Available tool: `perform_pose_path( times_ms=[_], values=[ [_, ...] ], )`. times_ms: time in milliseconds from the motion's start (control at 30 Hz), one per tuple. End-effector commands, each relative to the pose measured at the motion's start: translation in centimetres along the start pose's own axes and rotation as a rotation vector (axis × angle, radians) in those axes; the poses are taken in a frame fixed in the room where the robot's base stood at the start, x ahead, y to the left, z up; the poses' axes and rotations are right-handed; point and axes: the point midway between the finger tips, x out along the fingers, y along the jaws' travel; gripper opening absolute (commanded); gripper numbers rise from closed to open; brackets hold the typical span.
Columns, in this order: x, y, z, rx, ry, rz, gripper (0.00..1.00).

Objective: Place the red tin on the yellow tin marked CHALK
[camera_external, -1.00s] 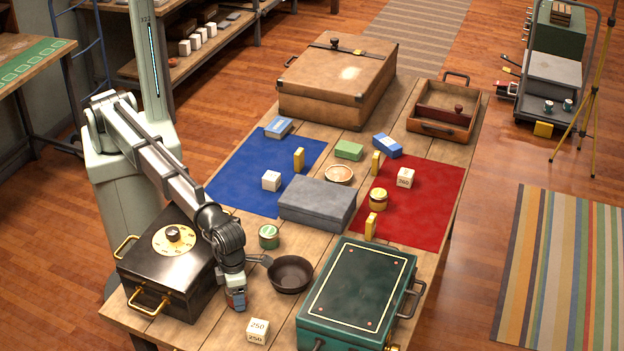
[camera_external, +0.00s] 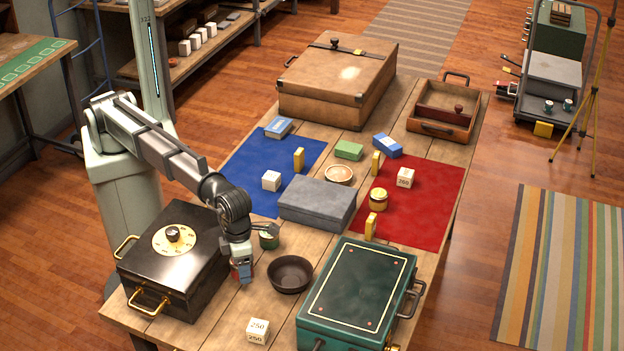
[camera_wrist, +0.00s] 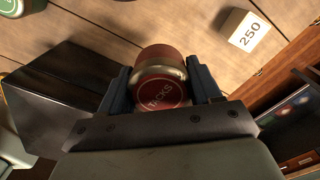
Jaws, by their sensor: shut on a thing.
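My gripper (camera_external: 242,268) is shut on the red tin, held above the table's near left part beside the black safe box. In the wrist view the red tin (camera_wrist: 160,92) sits between the two fingers (camera_wrist: 161,80); its lid reads TACKS. In the external view only a little red shows at the fingers. A yellow tin (camera_external: 378,200) stands upright on the red cloth (camera_external: 425,190), well to the right and farther back. Its marking is too small to read. My gripper is far from it.
A green tin (camera_external: 269,240) and a dark bowl (camera_external: 290,274) stand close by my gripper. A grey box (camera_external: 317,204) and a green case (camera_external: 358,292) lie between it and the red cloth. Yellow blocks (camera_external: 371,226) (camera_external: 376,163) and a white block (camera_external: 405,178) stand near the yellow tin.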

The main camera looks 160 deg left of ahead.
Motion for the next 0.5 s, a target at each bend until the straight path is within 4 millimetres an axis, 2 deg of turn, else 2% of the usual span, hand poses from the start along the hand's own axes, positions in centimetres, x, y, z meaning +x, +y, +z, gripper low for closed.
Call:
perform_pose_path(
  times_ms=[500],
  values=[
    [-0.9,8.2,18.0,-0.241,-0.005,-0.009,0.3]
  ],
)
